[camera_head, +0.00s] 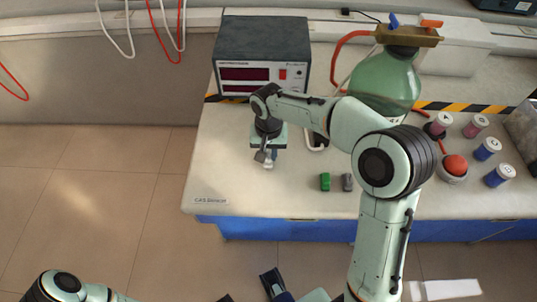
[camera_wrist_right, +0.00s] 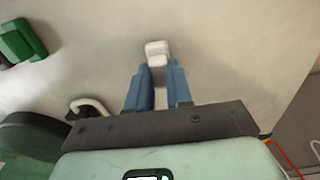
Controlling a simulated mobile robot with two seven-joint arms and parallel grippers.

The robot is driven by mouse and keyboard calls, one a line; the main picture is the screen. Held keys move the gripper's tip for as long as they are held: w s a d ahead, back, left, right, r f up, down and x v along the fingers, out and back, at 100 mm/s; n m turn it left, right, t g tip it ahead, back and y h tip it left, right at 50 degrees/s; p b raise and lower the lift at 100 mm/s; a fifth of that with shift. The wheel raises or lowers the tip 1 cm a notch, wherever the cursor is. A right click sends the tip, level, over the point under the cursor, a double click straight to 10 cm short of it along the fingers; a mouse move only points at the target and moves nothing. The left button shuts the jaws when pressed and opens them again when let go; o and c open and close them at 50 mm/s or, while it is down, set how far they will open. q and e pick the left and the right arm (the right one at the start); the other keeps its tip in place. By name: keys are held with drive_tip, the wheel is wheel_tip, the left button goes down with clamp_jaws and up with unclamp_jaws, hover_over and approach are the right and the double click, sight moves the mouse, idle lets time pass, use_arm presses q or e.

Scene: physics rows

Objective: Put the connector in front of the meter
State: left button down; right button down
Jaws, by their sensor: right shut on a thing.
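The meter (camera_head: 262,55) is a dark grey box with two red displays at the back of the bench. The connector is a small white piece (camera_wrist_right: 157,50) between the blue fingertips of my right gripper (camera_wrist_right: 158,82). In the head view my right gripper (camera_head: 269,159) points down over the bench in front of the meter, shut on the connector (camera_head: 267,166), which is partly hidden there. The connector is close to the bench top; I cannot tell whether it touches.
A large green bottle (camera_head: 385,82) stands behind my right arm. Several small capped jars and a red ball (camera_head: 456,165) on a holder are at the right. The bench's front left is clear.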

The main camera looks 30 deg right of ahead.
sight(269, 155)
drive_tip(key=shift+f, duration=0.5)
drive_tip(key=shift+f, duration=0.1)
drive_tip(key=shift+f, duration=0.15)
drive_tip(key=c, duration=1)
unclamp_jaws()
drive_tip(key=shift+r, duration=0.2)
wheel_tip(269, 155, up, 12)
drive_tip(key=shift+r+p, duration=0.1)
drive_tip(key=shift+p, duration=0.85)
